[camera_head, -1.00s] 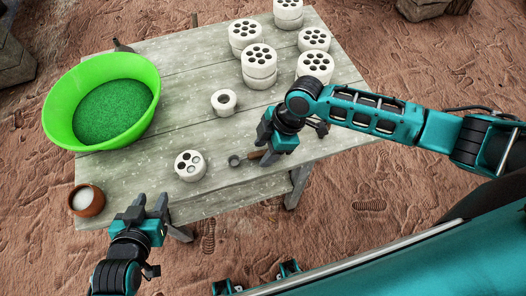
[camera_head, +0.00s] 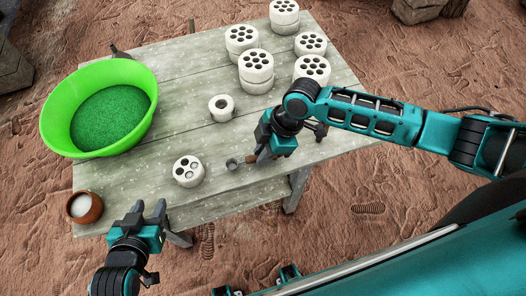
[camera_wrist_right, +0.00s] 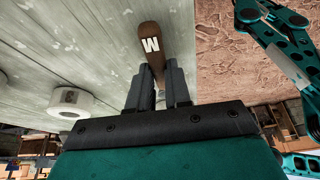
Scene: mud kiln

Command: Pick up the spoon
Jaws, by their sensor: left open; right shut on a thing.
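My right gripper (camera_head: 264,150) is shut on the spoon's handle; the brown handle (camera_wrist_right: 151,45) with a white mark shows between the fingers in the right wrist view. I cannot tell clearly whether the bowl still touches the table. My left gripper (camera_head: 149,212) is open and empty, in front of the table's front left edge.
The wooden table (camera_head: 190,75) holds a green basin (camera_head: 55,125) of green grains, a brown cup (camera_head: 84,207), a white ring (camera_head: 222,107), a white holed cylinder (camera_head: 188,171) near the spoon, and several holed cylinders at the back right. The table's middle is fairly clear.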

